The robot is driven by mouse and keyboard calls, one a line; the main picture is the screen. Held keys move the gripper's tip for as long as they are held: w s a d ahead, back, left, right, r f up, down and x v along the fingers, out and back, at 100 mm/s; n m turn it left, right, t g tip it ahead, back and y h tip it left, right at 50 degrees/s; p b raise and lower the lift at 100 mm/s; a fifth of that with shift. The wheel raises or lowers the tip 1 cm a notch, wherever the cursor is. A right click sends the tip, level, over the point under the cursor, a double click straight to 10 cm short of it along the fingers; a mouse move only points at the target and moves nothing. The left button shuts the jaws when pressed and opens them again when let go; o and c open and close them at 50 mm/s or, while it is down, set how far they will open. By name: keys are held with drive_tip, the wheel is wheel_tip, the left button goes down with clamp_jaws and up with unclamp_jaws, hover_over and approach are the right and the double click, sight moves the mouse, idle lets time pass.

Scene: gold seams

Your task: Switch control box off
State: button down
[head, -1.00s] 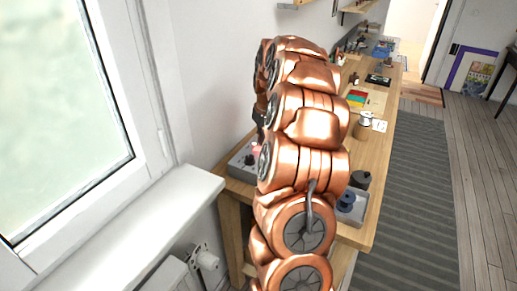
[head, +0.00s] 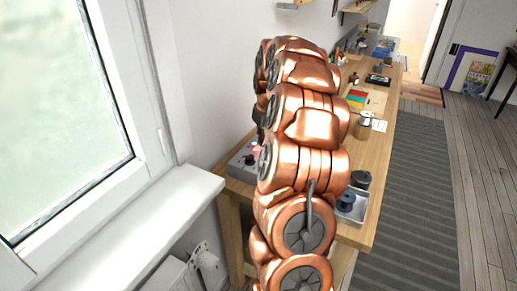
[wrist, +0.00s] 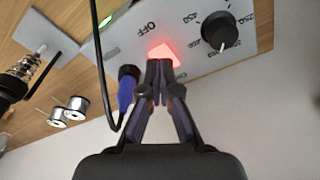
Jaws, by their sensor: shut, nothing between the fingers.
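The control box (wrist: 190,62) fills the upper part of the wrist view, a grey panel with a black dial (wrist: 218,31) and a printed "OFF" label. A switch (wrist: 164,53) on it glows red. My gripper (wrist: 159,66) is shut and empty, with its fingertips at the near edge of the glowing switch. I cannot tell whether they touch it. In the head view the control box (head: 241,159) shows only in part at the near end of the workbench (head: 357,239). My copper arm hides the rest of it and my gripper there.
A blue plug (wrist: 127,88) and a black cable (wrist: 101,70) are left of the fingers. Solder spools (wrist: 76,106) and an iron in a coil holder (wrist: 22,75) lie further left. A windowsill (head: 150,225) and wall flank the bench. The striped rug (head: 415,190) is clear.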

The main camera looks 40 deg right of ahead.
drive_tip(key=shift+f+b, duration=0.5)
drive_tip(key=shift+f, duration=0.5)
idle(0.7)
drive_tip(key=shift+r, duration=0.1)
drive_tip(key=shift+r+p, duration=0.65)
drive_tip(key=shift+r, duration=2.75)
